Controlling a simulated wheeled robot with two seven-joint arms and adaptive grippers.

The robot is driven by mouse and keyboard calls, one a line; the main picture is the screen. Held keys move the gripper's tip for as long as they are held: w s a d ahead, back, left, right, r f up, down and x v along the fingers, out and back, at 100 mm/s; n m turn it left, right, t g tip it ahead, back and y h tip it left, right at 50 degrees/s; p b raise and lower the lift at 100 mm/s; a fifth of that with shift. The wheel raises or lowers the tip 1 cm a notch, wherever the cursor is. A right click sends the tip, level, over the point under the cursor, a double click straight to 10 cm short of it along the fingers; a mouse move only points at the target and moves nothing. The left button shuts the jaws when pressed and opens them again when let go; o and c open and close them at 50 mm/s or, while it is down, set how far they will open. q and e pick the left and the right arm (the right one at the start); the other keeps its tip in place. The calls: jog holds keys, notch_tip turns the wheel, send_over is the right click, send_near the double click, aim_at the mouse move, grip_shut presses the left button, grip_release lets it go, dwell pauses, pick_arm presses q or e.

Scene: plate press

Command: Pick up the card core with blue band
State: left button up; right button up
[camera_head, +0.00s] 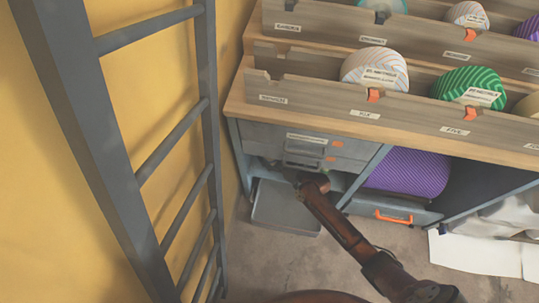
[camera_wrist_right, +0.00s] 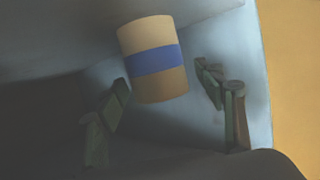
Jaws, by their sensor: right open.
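The card core with blue band (camera_wrist_right: 153,60) is a tan cylinder with a blue ring around its middle, seen in the right wrist view. It stands slightly tilted in that picture inside a dim, pale-walled space. My right gripper (camera_wrist_right: 162,80) is open, with one finger to the left of the core and one to the right. Gaps show between the core and both fingers. In the head view my right arm reaches into the low opening under the drawers, and its fingers and the core are hidden there. My left gripper is not in view.
Small drawers (camera_head: 305,148) sit above the opening, and a grey panel (camera_head: 285,206) lies low before it. A purple roll (camera_head: 408,172) fills the bay to the right. A grey ladder (camera_head: 210,110) stands at the left. Ribbon rolls sit in wooden racks (camera_head: 430,105) above.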

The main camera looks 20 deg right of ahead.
jog(key=shift+r, duration=0.1)
jog(key=shift+c, duration=0.3)
jog(key=c, duration=1.2)
